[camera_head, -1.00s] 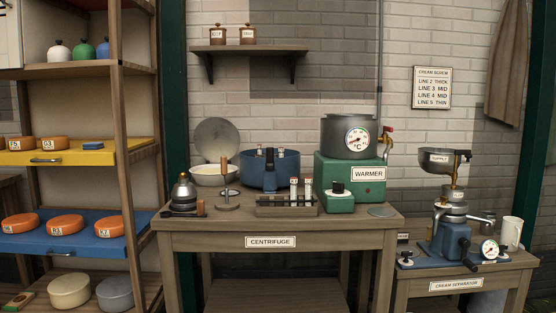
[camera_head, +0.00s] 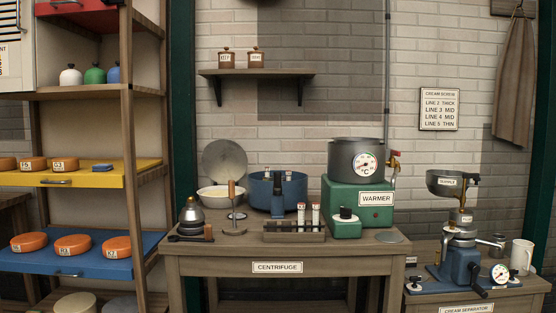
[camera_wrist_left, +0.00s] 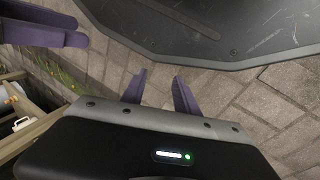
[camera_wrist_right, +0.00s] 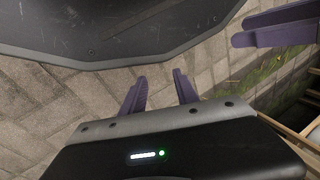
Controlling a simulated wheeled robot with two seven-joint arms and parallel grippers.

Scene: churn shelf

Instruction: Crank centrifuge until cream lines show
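The blue centrifuge (camera_head: 277,192) stands at the back of the wooden table labelled CENTRIFUGE (camera_head: 277,267). Tubes show at its rim. A small crank stand (camera_head: 233,230) with an upright wooden handle (camera_head: 231,189) is in front and to the left of it. A wooden rack (camera_head: 294,234) in front holds tubes with pale contents; cream lines are too small to make out. My left gripper (camera_wrist_left: 161,84) shows in the left wrist view, open and empty over the paved floor. My right gripper (camera_wrist_right: 158,82) is likewise open and empty in the right wrist view. Neither gripper is in the head view.
The green warmer (camera_head: 342,190) with a grey pot stands right of the centrifuge. A white bowl (camera_head: 213,197) and a dark burner-like device (camera_head: 191,222) are at left. The cream separator (camera_head: 460,250) stands on a lower table at right. A cheese shelf (camera_head: 128,150) is at far left.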

